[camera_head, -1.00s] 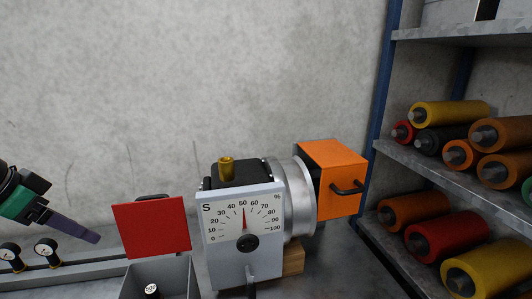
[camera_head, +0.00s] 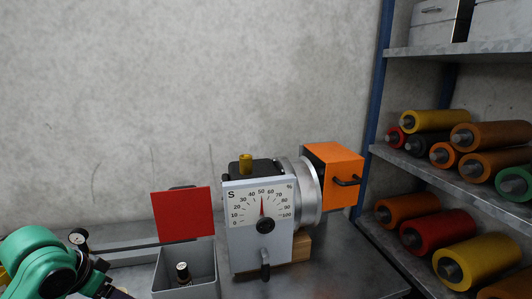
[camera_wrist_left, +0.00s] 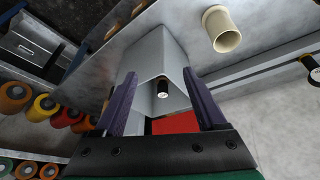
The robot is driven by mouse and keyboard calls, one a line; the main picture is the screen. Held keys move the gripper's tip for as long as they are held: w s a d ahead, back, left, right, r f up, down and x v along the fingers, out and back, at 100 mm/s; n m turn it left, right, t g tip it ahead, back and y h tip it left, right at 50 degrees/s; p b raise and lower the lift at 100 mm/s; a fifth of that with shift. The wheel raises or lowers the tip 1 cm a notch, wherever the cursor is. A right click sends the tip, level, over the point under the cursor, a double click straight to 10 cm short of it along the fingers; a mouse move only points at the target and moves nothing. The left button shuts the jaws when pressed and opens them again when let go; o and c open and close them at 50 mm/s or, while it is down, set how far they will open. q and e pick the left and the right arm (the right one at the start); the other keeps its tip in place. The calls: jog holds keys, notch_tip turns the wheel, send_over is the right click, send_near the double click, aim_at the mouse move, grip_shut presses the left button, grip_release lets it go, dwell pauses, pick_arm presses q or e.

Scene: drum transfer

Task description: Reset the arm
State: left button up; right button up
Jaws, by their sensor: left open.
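My left arm (camera_head: 42,262) comes in at the lower left of the head view, its gripper mostly cut off by the bottom edge. In the left wrist view, my left gripper (camera_wrist_left: 160,76) has its two purple fingers wide apart with nothing held between them. Beyond the fingers are an open grey bin (camera_wrist_left: 150,48) and a small black-capped bottle (camera_wrist_left: 163,88). In the head view the bin (camera_head: 205,265) holds the bottle (camera_head: 183,272). My right gripper is not in view.
A dial box (camera_head: 262,240) reads about 50, with an orange box (camera_head: 335,172) behind it and a red panel (camera_head: 182,213) to its left. Shelves of coloured rollers (camera_head: 440,232) stand at right. A cream cup (camera_wrist_left: 221,28) shows in the left wrist view.

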pick_arm(q)
jog(key=s+d+f+g+y, duration=0.1)
jog(key=s+d+f, duration=0.45)
jog(key=f, duration=0.35)
jog(key=s+d+f, duration=0.5)
jog(key=d+f, duration=0.2)
jog(key=f, duration=0.3)
notch_tip(320, 180, down, 20)
jog(key=s+g, duration=0.1)
jog(key=s+a+f, duration=0.2)
jog(key=s+f, duration=0.6)
jog(key=s, duration=0.1)
jog(key=s+a+f+g, duration=0.1)
jog(key=s+a+f, duration=0.1)
jog(key=s+f, duration=0.6)
jog(key=shift+s+f+b, duration=0.3)
jog(key=shift+s+f, duration=0.05)
jog(key=shift+s, duration=0.15)
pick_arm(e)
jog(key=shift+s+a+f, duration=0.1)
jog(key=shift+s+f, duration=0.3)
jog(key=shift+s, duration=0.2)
